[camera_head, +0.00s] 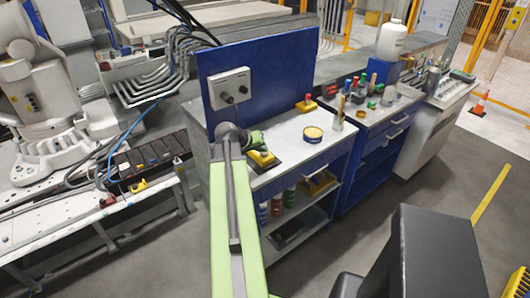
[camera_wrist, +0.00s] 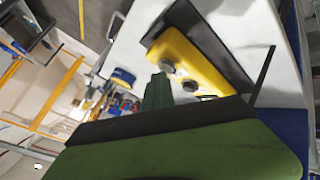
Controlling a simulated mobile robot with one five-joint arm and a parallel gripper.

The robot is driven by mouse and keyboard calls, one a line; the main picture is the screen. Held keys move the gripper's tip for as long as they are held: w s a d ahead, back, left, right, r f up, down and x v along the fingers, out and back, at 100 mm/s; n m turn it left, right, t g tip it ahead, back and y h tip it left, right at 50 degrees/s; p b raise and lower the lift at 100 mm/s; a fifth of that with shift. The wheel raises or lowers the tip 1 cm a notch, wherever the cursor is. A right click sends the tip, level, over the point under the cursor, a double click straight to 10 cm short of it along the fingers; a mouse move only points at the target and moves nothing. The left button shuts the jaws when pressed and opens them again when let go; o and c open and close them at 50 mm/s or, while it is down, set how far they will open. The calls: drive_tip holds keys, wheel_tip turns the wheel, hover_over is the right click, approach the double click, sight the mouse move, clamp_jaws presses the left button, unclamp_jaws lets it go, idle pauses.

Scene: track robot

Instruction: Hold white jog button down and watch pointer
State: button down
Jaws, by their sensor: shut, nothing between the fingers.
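A yellow control box (camera_head: 262,159) sits on a dark base near the left end of the bench. In the head view my gripper (camera_head: 255,138) is just above and behind the box. No pointer can be made out.
The bench top (camera_head: 290,130) has a round yellow tin-like thing (camera_head: 313,134) and a small yellow box with a red knob (camera_head: 306,104). A blue panel (camera_head: 265,70) with a white box (camera_head: 229,88) stands behind. Bottles and jars crowd the right bench.

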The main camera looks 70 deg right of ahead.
sight(262, 154)
drive_tip(key=shift+r+p, duration=0.85)
drive_tip(key=shift+p, duration=0.05)
wheel_tip(262, 154, up, 5)
drive_tip(key=p, duration=0.5)
